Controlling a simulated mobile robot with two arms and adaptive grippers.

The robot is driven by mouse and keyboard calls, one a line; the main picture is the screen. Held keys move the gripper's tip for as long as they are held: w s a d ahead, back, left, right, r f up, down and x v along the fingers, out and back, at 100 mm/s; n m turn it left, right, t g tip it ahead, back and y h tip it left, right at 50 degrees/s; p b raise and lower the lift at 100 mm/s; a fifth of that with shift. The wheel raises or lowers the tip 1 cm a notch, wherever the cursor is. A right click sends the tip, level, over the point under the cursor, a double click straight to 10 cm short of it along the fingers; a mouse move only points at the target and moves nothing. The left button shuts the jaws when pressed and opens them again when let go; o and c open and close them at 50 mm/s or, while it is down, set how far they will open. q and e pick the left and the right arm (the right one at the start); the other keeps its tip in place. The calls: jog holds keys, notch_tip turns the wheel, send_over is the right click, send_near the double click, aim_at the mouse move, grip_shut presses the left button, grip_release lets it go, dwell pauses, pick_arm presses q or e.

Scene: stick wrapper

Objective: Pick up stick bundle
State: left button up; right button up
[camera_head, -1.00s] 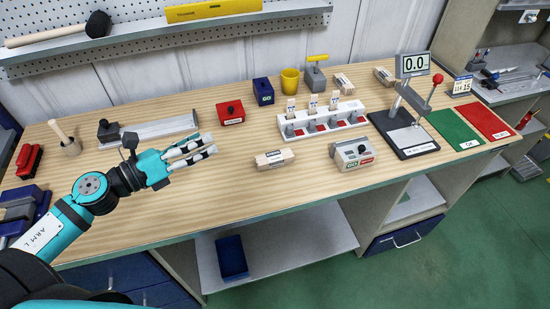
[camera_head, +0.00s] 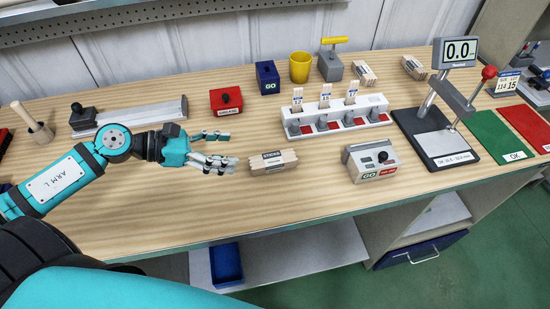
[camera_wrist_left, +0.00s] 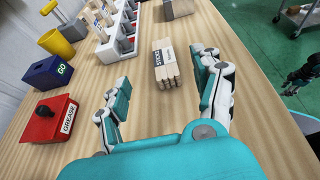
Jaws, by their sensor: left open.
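A stick bundle (camera_head: 273,161) with a dark-lettered label lies on the wooden bench in front of the white slotted rack. My left gripper (camera_head: 224,150) is open just to the left of the bundle, its fingers pointing toward it and apart from it. In the left wrist view the bundle (camera_wrist_left: 165,64) lies ahead, between the lines of the two open fingers (camera_wrist_left: 165,90), beyond their tips. Two more bundles, one near (camera_head: 364,73) and one farther right (camera_head: 414,68), lie at the back of the bench.
A red grease box (camera_head: 227,101), blue GO box (camera_head: 267,77) and yellow cup (camera_head: 300,67) stand behind the gripper. Bare wood lies in front of the bundle.

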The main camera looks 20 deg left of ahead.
aim_at(284, 156)
pick_arm(q)
jog(key=x, duration=0.2)
jog(key=p+x, duration=0.1)
jog(key=x, duration=0.1)
jog(key=shift+d+r, duration=0.2)
jog(key=shift+r, duration=0.05)
jog(key=p+x, duration=0.1)
jog(key=x, duration=0.3)
jog(key=shift+w+f, duration=0.15)
jog(key=shift+w+d+f+p, duration=0.25)
jog(key=shift+d+p, duration=0.1)
jog(key=shift+d, duration=0.1)
jog(key=shift+w+d+f+p, duration=0.1)
jog(key=shift+w+d+p, duration=0.05)
jog(key=shift+d+p, duration=0.15)
jog(key=x, duration=0.1)
jog(key=p+x, duration=0.1)
jog(key=x, duration=0.1)
jog(key=shift+w+d+f, duration=0.15)
jog(key=shift+d+f, duration=0.05)
jog(key=shift+f, duration=0.15)
jog(key=shift+w+d+f, duration=0.2)
jog(key=shift+d+f, duration=0.05)
jog(key=c, duration=1.3)
jog(key=shift+o, duration=0.2)
notch_tip(284, 156, up, 10)
pick_arm(e)
jog(key=r, duration=0.4)
jog(key=shift+s+r, duration=0.2)
jog(key=shift+s, duration=0.2)
